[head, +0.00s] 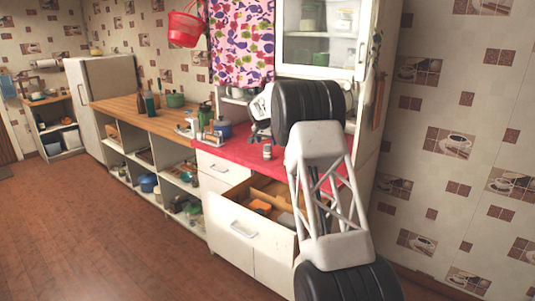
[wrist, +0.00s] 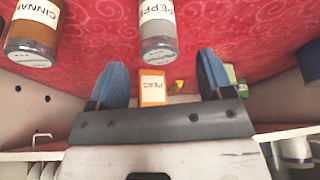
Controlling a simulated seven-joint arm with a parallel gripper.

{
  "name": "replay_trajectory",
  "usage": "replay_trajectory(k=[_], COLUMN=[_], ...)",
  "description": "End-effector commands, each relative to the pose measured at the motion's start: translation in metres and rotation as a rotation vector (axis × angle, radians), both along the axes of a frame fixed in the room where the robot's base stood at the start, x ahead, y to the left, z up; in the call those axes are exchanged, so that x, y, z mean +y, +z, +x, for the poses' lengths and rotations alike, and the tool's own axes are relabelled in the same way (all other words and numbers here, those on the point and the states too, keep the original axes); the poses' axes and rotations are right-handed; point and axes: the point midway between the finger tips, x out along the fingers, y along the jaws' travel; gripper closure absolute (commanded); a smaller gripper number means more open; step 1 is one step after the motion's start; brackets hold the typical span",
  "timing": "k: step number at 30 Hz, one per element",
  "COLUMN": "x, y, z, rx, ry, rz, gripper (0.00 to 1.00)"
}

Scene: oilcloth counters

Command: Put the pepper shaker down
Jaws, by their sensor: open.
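The pepper shaker (wrist: 158,38), a clear jar with a white label and grey contents, shows at the top middle of the wrist view on the red surface. It is beyond the fingertips, in line with the gap between them, and its far end is cut off by the frame. My gripper (wrist: 165,75) is open, its two blue fingers wide apart with nothing held. In the head view my gripper is partly hidden by my arm, over the red counter (head: 238,141). A small jar (head: 267,152) stands there below it; its label is too small to read.
A cinnamon jar (wrist: 33,38) is left of the pepper shaker, and an orange peas box (wrist: 152,87) shows between the fingers. A blue pot (head: 222,129) is on the counter. An open drawer (head: 245,224) juts out below it.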

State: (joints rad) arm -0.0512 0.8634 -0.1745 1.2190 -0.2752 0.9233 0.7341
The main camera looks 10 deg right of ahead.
Motion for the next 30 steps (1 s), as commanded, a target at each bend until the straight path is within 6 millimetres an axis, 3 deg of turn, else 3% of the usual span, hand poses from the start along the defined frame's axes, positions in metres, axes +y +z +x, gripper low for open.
replay_trajectory(k=[17,30], x=[-0.002,-0.009], y=[-0.009,-0.043], z=[0.003,0.013], rx=[0.0,0.001], ry=[0.0,0.0], rz=[0.0,0.0], gripper=[0.26,0.26])
